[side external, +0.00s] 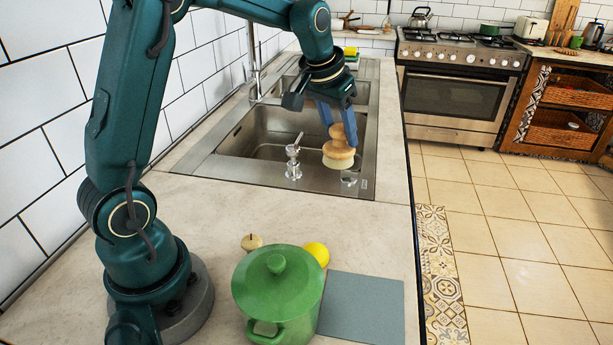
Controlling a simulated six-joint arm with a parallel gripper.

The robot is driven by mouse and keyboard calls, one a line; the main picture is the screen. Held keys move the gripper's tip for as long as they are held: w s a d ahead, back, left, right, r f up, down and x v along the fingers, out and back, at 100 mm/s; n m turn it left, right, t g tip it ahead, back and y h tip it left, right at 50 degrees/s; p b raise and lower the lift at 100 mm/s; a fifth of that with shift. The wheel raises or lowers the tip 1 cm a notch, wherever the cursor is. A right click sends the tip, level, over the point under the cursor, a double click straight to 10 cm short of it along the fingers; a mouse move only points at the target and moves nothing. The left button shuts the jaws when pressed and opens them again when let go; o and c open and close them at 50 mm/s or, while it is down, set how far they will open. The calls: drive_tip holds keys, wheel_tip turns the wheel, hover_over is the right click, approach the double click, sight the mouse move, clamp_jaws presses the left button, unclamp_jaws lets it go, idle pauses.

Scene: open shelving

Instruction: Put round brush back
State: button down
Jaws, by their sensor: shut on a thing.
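The round brush (338,154) has a wooden knob and disc with pale bristles facing down. My gripper (337,122) is shut on its wooden knob and holds it upright over the front right part of the sink (228,139). Just below the brush, a small clear or metallic cup-like piece (349,178) stands on the sink's front rim. The brush looks slightly above it; I cannot tell whether they touch.
A metal soap dispenser (293,163) stands left of the brush, and a tall faucet (254,60) behind. A green pot (277,295), a yellow lemon (317,253), a small pale round item (251,242) and a grey board (361,306) are on the near counter. A sponge (351,53) lies beyond the sink.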

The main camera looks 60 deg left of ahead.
drive_tip(key=shift+w+d+f, duration=0.75)
drive_tip(key=shift+d+f, duration=0.65)
drive_tip(key=shift+f, duration=0.25)
drive_tip(key=shift+w+d+f, duration=0.7)
drive_tip(key=shift+d+f, duration=0.75)
drive_tip(key=shift+f, duration=0.15)
drive_tip(key=shift+w+d+f, duration=0.75)
drive_tip(key=shift+d+f, duration=0.65)
drive_tip(key=shift+f, duration=0.25)
drive_tip(key=shift+f, duration=0.1)
drive_tip(key=shift+c, duration=1.7)
unclamp_jaws()
